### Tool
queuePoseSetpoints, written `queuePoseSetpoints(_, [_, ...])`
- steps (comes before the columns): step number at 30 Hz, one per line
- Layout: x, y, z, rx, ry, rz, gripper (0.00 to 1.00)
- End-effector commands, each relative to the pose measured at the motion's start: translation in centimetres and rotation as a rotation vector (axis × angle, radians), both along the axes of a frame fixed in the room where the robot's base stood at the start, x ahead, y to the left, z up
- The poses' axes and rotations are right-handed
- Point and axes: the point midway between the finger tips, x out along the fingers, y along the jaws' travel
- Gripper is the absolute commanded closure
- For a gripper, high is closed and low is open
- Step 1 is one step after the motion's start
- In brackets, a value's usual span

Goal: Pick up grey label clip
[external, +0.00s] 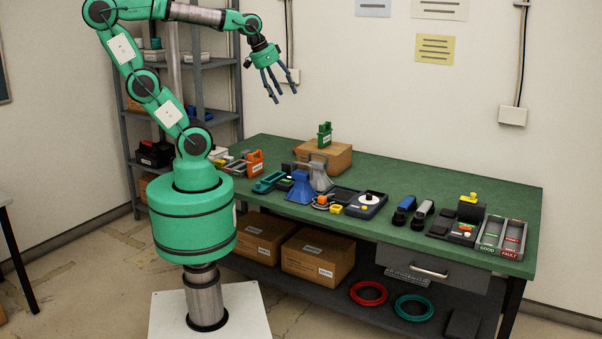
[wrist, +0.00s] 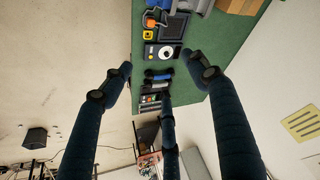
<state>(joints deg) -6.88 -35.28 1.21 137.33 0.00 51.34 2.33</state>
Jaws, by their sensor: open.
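My gripper (external: 281,95) is open and empty, high above the back left of the green table. Its dark fingers are spread wide in the wrist view (wrist: 162,78). I cannot tell for sure which thing is the grey label clip. A grey flared piece (external: 321,179) stands beside a blue flared piece (external: 300,190) near the table's middle. A grey-topped piece (external: 422,214) lies beside a similar blue-topped piece (external: 404,210) further right. My gripper is well away from all of these and touches nothing.
A cardboard box (external: 337,157) with a green piece (external: 325,133) on top stands at the table's back. A divided tray (external: 503,237) marked GOOD and FAULT is at the right end. The table (external: 440,182) is clear along its back right.

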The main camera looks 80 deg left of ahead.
Motion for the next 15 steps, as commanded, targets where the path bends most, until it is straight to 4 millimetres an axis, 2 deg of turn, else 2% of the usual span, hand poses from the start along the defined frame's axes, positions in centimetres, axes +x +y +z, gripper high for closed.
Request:
queuePoseSetpoints(6, [4.4, 5.1, 0.2, 0.006, 0.050, 0.081, 0.41])
queuePoseSetpoints(15, [9.2, 13.6, -0.7, 0.005, 0.113, 0.184, 0.41])
